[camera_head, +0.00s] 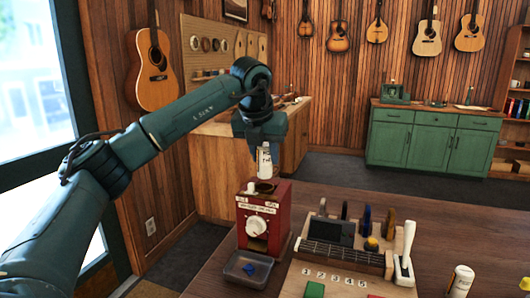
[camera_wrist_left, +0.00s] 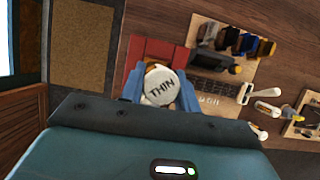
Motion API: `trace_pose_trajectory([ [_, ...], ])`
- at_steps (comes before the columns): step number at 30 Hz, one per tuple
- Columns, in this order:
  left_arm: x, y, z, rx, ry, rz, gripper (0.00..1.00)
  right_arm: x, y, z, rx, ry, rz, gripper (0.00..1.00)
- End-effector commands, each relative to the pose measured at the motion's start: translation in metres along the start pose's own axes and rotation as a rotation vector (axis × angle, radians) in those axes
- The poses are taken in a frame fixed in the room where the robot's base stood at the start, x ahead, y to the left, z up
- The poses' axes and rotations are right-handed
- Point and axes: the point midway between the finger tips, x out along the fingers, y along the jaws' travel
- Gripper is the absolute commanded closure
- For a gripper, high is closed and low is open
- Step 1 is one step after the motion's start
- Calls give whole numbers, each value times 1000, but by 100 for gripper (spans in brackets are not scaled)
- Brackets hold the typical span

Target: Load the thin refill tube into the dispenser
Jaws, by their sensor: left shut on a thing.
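The thin refill tube (camera_head: 264,160) is white with dark lettering and hangs upright from my left gripper (camera_head: 264,147). The gripper is shut on it. The tube is above the open top of the red dispenser (camera_head: 278,216), which has a white dial and a grey tray (camera_head: 248,268) with a blue piece in it. In the left wrist view the tube's white cap reads THIN (camera_wrist_left: 161,89) and sits between the blue fingers, covering part of the dispenser (camera_wrist_left: 150,50). The head view does not show clearly whether the tube's lower end touches the dispenser. My right gripper is not in view.
Another white tube (camera_head: 460,281) stands at the right front. The table (camera_head: 400,205) is bare behind the board.

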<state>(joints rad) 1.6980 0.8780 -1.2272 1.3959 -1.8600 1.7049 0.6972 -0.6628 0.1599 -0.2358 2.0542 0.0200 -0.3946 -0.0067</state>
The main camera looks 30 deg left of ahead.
Motion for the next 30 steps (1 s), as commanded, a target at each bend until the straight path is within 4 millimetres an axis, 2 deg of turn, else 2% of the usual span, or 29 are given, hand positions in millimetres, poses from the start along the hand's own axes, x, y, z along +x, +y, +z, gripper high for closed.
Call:
trace_pose_trajectory([
  [1,9,0,-4,0,0,0,91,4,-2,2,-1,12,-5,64],
  [6,26,0,-12,0,0,0,91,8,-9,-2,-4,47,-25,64],
  [12,40,0,-18,1,1,1,91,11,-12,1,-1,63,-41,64],
  [30,40,0,-18,0,0,0,91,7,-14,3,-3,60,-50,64],
])
